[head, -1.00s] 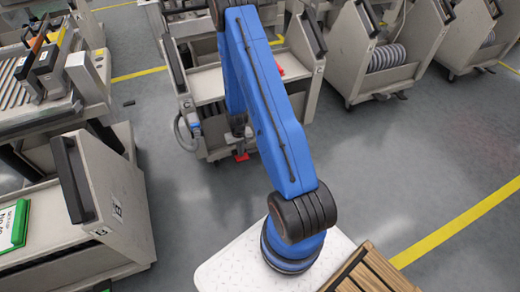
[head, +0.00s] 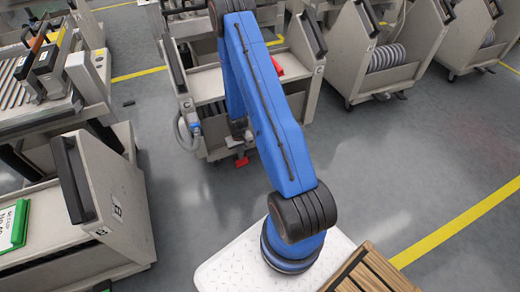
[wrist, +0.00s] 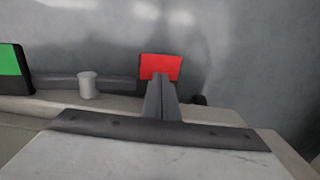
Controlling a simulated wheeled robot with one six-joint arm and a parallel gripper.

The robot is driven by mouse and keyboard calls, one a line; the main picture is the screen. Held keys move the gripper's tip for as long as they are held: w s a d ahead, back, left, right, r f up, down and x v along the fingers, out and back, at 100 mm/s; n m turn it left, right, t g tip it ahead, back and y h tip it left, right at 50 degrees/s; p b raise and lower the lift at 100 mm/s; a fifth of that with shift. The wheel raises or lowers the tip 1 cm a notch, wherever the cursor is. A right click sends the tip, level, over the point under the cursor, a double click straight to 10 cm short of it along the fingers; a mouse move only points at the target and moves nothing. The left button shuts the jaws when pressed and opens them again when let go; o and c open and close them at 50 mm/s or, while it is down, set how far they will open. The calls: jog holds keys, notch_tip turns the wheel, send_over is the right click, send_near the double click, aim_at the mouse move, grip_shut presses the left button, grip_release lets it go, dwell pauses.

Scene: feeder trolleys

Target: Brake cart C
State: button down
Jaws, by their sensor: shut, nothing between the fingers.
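In the head view my gripper (head: 240,135) is just above the pedal.
A cart marked B (head: 120,200) stands at the near left, with a green-edged card on it. A roller table (head: 40,95) is behind it. More carts (head: 375,60) line the back right. Open grey floor (head: 390,150) with yellow lines lies to the right.

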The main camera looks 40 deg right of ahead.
notch_tip(320, 180, up, 10)
dwell(1.1)
jog(key=shift+r, duration=0.1)
dwell(0.3)
jog(key=s+a+r+n+t, duration=0.1)
jog(key=s+a+r, duration=0.15)
jog(key=r, duration=0.85)
jog(key=s+a+r, duration=0.1)
jog(key=a+r, duration=0.2)
jog(key=r, duration=0.8)
jog(key=s+a+r+n+t, duration=0.1)
jog(key=s+a+r, duration=0.15)
jog(key=r, duration=0.85)
jog(key=s+a+r+t, duration=0.1)
jog(key=s+a+r, duration=0.1)
jog(key=s+r, duration=0.3)
jog(key=s+a+r+t, duration=0.1)
jog(key=s+a+r, duration=0.2)
jog(key=s+r, duration=0.3)
jog(key=s+a+r+n, duration=0.1)
jog(key=s+r, duration=0.4)
jog(key=s, duration=0.8)
jog(key=shift+s+a+r+t, duration=0.15)
jog(key=shift+a+t, duration=0.25)
jog(key=shift+a, duration=0.5)
